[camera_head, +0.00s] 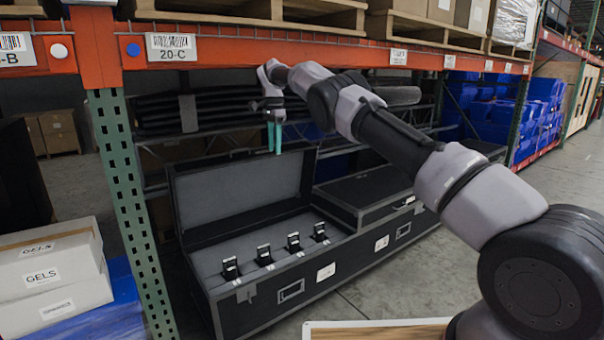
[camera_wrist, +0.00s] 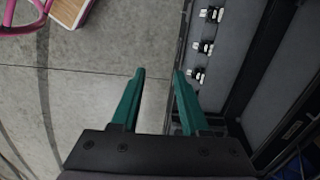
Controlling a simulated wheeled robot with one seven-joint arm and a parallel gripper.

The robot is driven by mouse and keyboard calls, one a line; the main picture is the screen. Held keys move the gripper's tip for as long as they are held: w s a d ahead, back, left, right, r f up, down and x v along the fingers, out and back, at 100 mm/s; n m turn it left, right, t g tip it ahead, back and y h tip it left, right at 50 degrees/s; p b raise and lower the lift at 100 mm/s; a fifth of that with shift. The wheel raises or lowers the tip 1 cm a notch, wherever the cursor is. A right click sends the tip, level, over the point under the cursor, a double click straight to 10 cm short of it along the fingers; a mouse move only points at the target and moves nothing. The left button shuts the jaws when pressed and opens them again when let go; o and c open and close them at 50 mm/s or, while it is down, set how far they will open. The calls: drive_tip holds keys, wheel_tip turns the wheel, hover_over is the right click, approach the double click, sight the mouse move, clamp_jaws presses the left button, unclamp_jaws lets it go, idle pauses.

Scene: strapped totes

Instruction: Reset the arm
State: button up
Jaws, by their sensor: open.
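My arm reaches out from the lower right of the head view toward the shelf rack. My gripper (camera_head: 274,138) points down, with its teal fingers above the open black case (camera_head: 225,215). In the wrist view, my gripper (camera_wrist: 158,76) has its two teal fingers apart with nothing between them. The gap shows bare floor beside the case edge (camera_wrist: 183,65). The case has a grey lining and a raised lid (camera_head: 235,188). Several black clips (camera_head: 264,255) stand in a row in it, and some show in the wrist view (camera_wrist: 206,46).
A closed black case (camera_head: 365,190) adjoins the open one. A green rack post (camera_head: 130,190) and orange beam (camera_head: 230,50) stand close by. White GELS boxes (camera_head: 50,270) are at left, blue bins (camera_head: 510,110) at right. A wood-topped item (camera_wrist: 70,10) shows on the floor.

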drive_tip(key=s+d+r+n+t+y, duration=0.1)
drive_tip(key=s+d+r, duration=0.2)
drive_tip(key=d+r, duration=0.75)
drive_tip(key=s+d+r+t+y, duration=0.1)
drive_tip(key=s+d+r, duration=0.2)
drive_tip(key=d+r, duration=0.75)
drive_tip(key=s+d+r+n+t, duration=0.25)
drive_tip(key=s+d, duration=0.25)
drive_tip(key=s, duration=0.7)
drive_tip(key=s+d+r+n+t, duration=0.1)
drive_tip(key=s+d+r, duration=0.35)
drive_tip(key=s, duration=0.75)
drive_tip(key=s+d+f+n+t, duration=0.1)
drive_tip(key=s+d+f, duration=0.1)
drive_tip(key=s+f, duration=0.3)
drive_tip(key=s+d+f+n+t, duration=0.1)
drive_tip(key=s+f, duration=0.4)
drive_tip(key=s, duration=0.4)
drive_tip(key=shift+s+d+f, duration=0.2)
drive_tip(key=shift+s+d, duration=0.2)
